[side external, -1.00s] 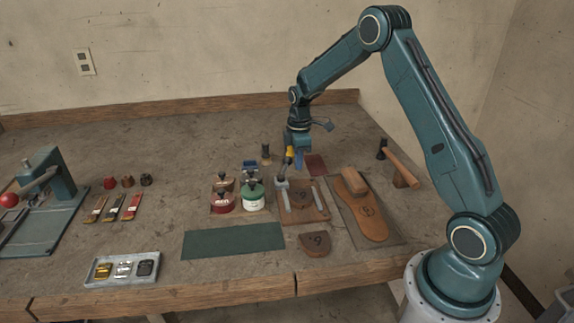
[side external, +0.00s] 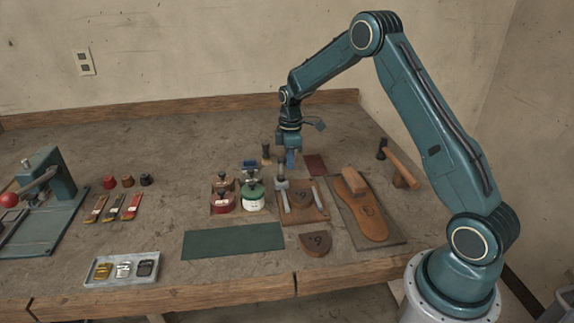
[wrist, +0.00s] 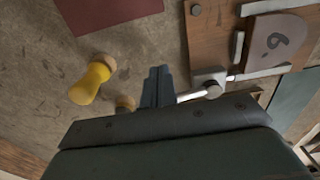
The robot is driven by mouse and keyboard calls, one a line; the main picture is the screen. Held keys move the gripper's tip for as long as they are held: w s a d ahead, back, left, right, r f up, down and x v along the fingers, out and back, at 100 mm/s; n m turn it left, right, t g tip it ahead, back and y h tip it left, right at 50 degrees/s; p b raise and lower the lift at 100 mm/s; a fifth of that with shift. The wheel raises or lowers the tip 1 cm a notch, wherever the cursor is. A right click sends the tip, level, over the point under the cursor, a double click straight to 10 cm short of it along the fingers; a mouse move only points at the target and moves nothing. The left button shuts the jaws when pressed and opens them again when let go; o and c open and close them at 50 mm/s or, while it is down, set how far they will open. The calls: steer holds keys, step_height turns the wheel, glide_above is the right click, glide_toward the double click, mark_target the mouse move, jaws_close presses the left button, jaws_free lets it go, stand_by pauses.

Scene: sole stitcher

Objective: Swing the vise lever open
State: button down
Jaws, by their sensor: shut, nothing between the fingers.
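The vise is a brown wooden board (side external: 315,213) with metal bars and a brown leather piece marked with a digit; it also shows at the upper right of the wrist view (wrist: 222,18). Its lever (side external: 281,170) rises from a grey pivot block at the board's far left corner. In the wrist view the pale metal lever rod (wrist: 190,95) runs left from the pivot block (wrist: 207,78) toward my fingers, and its outer end is hidden. My gripper (side external: 290,160) is shut and empty beside the lever; its blue fingertips (wrist: 157,78) show no clear gap. I cannot tell whether they touch the rod.
A yellow spool-like piece (wrist: 91,83) stands close beyond my fingers. A shoe sole (side external: 362,210) and a hammer (side external: 400,168) lie to the right. A dark red patch (side external: 315,165) lies behind.

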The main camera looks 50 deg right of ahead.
mark_target(280, 157)
steer(key=shift+w+a, duration=0.1)
steer(key=shift+a, duration=0.05)
steer(key=shift+w+a, duration=0.8)
steer(key=shift+a, duration=0.05)
stand_by(0.3)
steer(key=shift+w+a, duration=0.1)
steer(key=shift+a, duration=0.1)
steer(key=shift+w+a, duration=0.2)
steer(key=shift+a, duration=0.3)
steer(key=shift+w+a, duration=0.2)
steer(key=shift+a, duration=0.45)
steer(key=shift+s, duration=0.1)
steer(key=shift+s+d, duration=0.3)
steer(key=shift+d, duration=0.2)
stand_by(0.3)
